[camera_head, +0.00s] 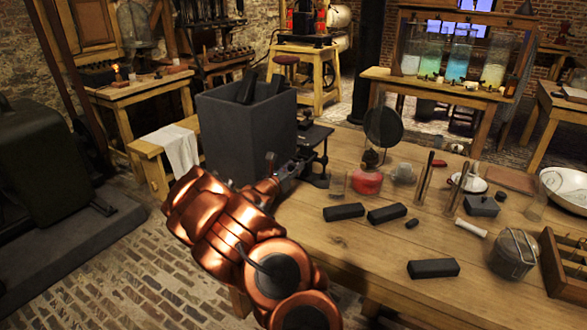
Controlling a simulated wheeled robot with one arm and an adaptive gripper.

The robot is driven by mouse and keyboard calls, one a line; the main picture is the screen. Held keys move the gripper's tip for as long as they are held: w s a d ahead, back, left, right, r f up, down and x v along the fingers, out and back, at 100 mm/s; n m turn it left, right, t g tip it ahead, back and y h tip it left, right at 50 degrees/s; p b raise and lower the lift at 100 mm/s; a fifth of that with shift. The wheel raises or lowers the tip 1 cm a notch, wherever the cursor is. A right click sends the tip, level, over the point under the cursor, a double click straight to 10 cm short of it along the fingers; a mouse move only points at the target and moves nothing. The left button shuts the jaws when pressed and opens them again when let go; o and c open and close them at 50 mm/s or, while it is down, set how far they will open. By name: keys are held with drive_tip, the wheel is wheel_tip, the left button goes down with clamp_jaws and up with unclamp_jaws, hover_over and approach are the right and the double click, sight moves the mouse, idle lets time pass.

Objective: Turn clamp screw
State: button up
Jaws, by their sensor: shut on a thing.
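My copper arm reaches in from the bottom centre. My gripper (294,166) is at the left edge of the wooden table, against a small black iron clamp stand (319,156). It is shut on a small part at the clamp's left side, which appears to be the clamp screw. The fingers and the clamp's dark metal hide most of the screw, so its turn angle cannot be told.
A large dark open box (238,135) with black blocks inside stands just left of my gripper. The wooden table (345,260) holds black bars (388,213), a flask of red liquid (367,180), a round dark disc (384,127) and a metal pot (513,254). Its front left area is clear.

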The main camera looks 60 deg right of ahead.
clamp_jaws()
drive_tip(key=shift+f+b, duration=0.1)
drive_tip(key=shift+b, duration=0.35)
